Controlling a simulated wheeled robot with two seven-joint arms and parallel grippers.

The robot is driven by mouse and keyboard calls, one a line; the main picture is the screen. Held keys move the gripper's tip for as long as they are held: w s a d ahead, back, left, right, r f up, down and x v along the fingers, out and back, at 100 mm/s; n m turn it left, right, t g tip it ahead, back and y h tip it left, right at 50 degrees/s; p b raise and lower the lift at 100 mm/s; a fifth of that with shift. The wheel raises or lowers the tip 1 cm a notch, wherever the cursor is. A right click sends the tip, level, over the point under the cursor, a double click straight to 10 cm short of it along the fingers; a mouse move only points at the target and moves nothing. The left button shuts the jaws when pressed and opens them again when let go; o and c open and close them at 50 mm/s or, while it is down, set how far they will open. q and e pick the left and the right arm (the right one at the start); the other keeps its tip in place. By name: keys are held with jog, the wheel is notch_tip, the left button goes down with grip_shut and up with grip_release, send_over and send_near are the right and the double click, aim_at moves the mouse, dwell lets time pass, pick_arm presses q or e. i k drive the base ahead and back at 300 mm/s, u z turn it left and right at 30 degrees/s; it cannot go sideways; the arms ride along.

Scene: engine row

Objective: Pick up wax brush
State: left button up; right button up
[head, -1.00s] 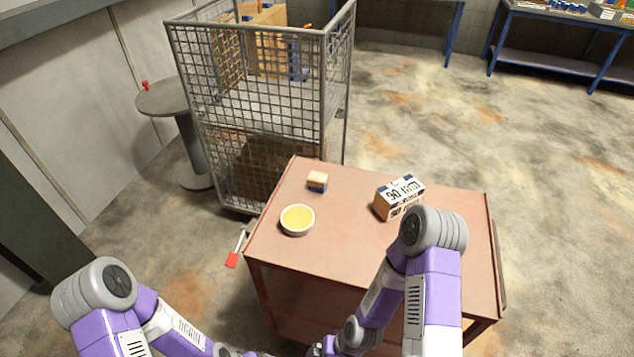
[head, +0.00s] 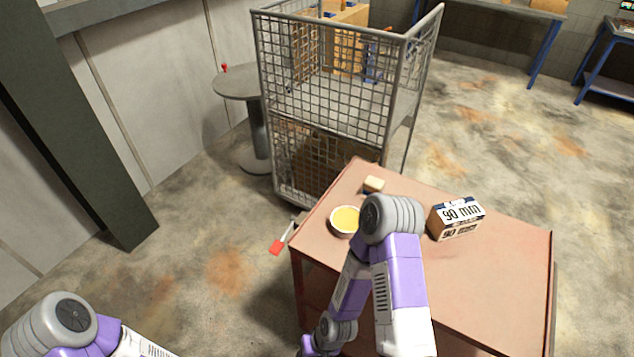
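I cannot say for sure which thing is the wax brush. A small block with a pale top and a darker lower part (head: 373,185) sits on the reddish-brown cart top (head: 500,275), near its far left corner. A white bowl with yellow contents (head: 345,220) stands in front of it, partly covered by my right arm. A thin metal piece with a red end (head: 276,247) sticks out at the cart's left side. Both my arms show at the bottom, but neither gripper is in view.
A box marked 90 mm (head: 457,217) stands on the cart, right of my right arm. A wire mesh cage trolley (head: 330,110) stands behind the cart. A round grey table (head: 240,84) is at the left. The cart's front right is clear.

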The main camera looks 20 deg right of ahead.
aim_at(371, 184)
jog(key=u, duration=1.25)
jog(key=i, duration=2)
jog(key=z, duration=3.25)
